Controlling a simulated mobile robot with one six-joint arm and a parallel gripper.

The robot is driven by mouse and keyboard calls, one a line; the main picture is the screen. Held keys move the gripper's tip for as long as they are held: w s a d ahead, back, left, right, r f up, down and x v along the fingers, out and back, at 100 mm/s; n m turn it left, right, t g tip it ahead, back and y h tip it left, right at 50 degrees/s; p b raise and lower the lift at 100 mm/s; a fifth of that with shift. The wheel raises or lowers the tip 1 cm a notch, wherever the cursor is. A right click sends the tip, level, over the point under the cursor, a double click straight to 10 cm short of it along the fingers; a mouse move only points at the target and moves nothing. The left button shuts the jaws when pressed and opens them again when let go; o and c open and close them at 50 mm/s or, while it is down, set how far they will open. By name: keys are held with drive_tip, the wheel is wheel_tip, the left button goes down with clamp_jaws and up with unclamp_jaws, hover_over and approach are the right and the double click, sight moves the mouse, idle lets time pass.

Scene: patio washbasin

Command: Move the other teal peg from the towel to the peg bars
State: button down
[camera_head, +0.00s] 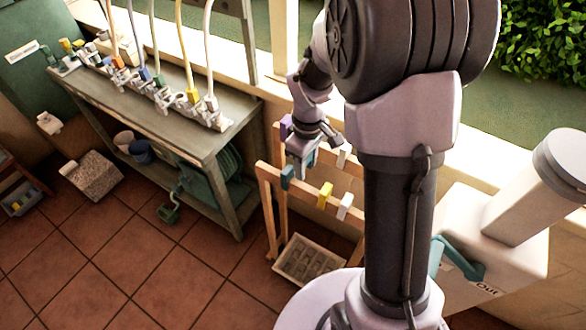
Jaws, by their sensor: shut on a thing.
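The peg bars (268,213) are a wooden rack with two rails, standing on the floor right of the bench. My gripper (302,158) is low over the rack and shut on a teal peg (311,158), of which only a sliver shows. I cannot tell whether this peg touches the rear rail. Another teal peg (287,177) sits on the front rail, left of a yellow peg (325,195) and a white peg (345,206). A purple peg (286,126) and a whitish peg (343,157) are at the rear rail. I cannot make out the towel.
A grey bench (190,130) with several hoses and coloured fittings stands at the left. A shallow crate (308,262) lies on the floor under the rack. A white box with a teal handle (457,260) is at the right. The tiled floor at front left is clear.

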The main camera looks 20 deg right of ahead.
sight(306, 187)
drive_tip(key=shift+w+d, duration=0.15)
drive_tip(key=shift+d, duration=0.2)
drive_tip(key=shift+n, duration=0.3)
wheel_tip(306, 187, down, 12)
drive_tip(key=b, duration=1)
drive_tip(key=shift+r, duration=0.15)
drive_tip(key=c, duration=0.8)
unclamp_jaws()
drive_tip(key=shift+r, duration=0.1)
wheel_tip(306, 187, up, 8)
drive_tip(key=p, duration=0.7)
drive_tip(key=shift+r, duration=0.15)
drive_tip(key=shift+f, duration=0.25)
